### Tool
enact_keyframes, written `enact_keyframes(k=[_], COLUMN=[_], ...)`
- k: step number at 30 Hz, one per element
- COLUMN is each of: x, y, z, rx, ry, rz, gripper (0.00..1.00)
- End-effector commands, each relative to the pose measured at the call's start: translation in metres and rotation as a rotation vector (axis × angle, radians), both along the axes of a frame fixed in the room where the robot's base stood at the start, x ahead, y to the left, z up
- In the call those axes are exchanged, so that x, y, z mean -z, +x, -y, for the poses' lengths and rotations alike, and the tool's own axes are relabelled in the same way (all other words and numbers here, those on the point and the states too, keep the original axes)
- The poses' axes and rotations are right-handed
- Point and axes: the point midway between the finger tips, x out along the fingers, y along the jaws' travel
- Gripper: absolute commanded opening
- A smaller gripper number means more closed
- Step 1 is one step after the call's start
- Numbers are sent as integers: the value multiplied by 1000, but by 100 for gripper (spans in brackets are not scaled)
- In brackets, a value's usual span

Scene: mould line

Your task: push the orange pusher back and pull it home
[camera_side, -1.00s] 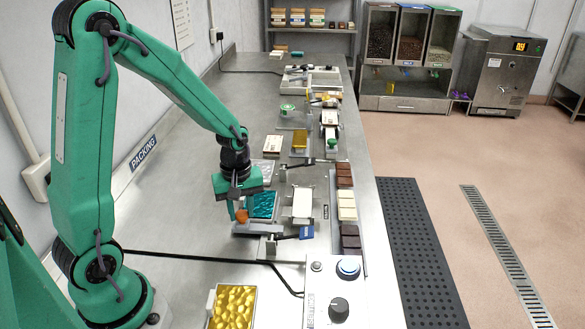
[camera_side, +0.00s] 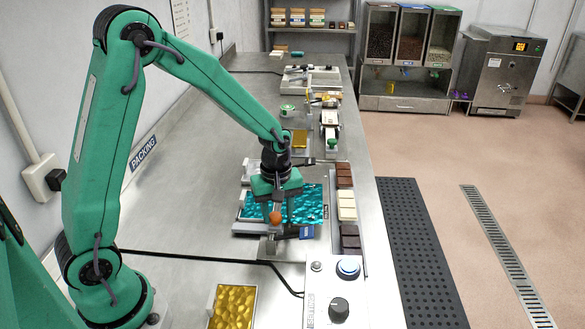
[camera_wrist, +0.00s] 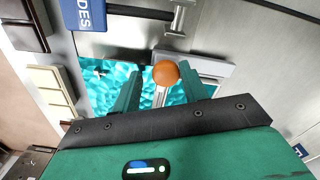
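The orange pusher knob (camera_side: 275,218) stands on a pale stem at the near edge of the teal foil sheet (camera_side: 312,206). My gripper (camera_side: 277,208) is right over it, pointing down. In the wrist view the knob (camera_wrist: 165,73) shows between my two green fingers (camera_wrist: 161,88), with a visible gap at least on the left side. The fingers are apart and not clearly closed on the knob. The teal foil spreads under and beyond the fingers, over the spot of the white holder; the pusher's base is mostly hidden.
A blue sign (camera_side: 306,232) stands close to the right of the knob. A rack of chocolate bars (camera_side: 347,205) lies along the right bench edge. A control box (camera_side: 335,285) and a gold-foil tray (camera_side: 232,306) are in front.

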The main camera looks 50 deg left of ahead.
Motion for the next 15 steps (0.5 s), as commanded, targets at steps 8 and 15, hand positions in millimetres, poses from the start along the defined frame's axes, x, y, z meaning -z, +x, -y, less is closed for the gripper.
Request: enact_keyframes(k=[8, 15], x=[0, -6], y=[-1, -1], z=[-1, -1], rx=[-2, -3], ry=[0, 0], rz=[-3, -4], gripper=[52, 52])
